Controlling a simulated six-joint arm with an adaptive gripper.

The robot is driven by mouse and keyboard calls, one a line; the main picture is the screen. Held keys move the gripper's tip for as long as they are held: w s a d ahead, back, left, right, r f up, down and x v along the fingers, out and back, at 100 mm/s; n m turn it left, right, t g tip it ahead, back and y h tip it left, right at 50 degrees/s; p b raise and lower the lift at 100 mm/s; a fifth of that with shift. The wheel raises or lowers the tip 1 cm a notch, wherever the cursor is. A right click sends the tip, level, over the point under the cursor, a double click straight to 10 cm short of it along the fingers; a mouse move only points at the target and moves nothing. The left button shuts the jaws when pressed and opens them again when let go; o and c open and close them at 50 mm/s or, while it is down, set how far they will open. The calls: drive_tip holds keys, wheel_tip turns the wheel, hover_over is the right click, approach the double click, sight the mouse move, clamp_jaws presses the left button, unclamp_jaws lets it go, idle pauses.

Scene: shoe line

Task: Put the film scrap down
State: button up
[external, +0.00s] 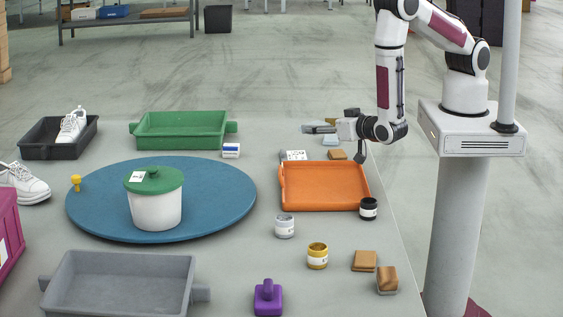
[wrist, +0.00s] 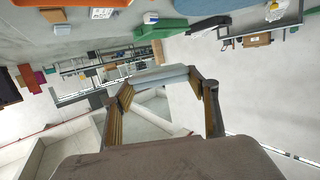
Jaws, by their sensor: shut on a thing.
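My gripper (external: 320,128) is level, pointing left above the far right part of the table in the external view. In the wrist view my gripper (wrist: 160,84) is shut on a pale grey-blue strip, which I take to be the film scrap (wrist: 158,73). The strip spans the gap between the two fingertips. In the external view the scrap cannot be told apart from the fingers. The gripper and strip are clear of the table.
Below stand an orange tray (external: 325,205), a brown block (external: 338,155) and a pale blue piece (external: 331,140). A green tray (external: 180,145) and a blue turntable (external: 225,205) with a lidded white pot (external: 155,208) lie left. Several jars stand near the orange tray.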

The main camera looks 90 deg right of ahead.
drive_tip(key=s+a+f+n+t, duration=0.1)
drive_tip(key=s+a+f, duration=0.1)
drive_tip(key=s+f, duration=1)
drive_tip(key=shift+s+y, duration=0.2)
drive_tip(key=shift+y, duration=0.2)
drive_tip(key=shift+f, duration=0.2)
drive_tip(key=shift+f, duration=2.35)
drive_tip(key=shift+f, duration=0.6)
drive_tip(key=o, duration=0.9)
drive_tip(key=shift+a, duration=0.1)
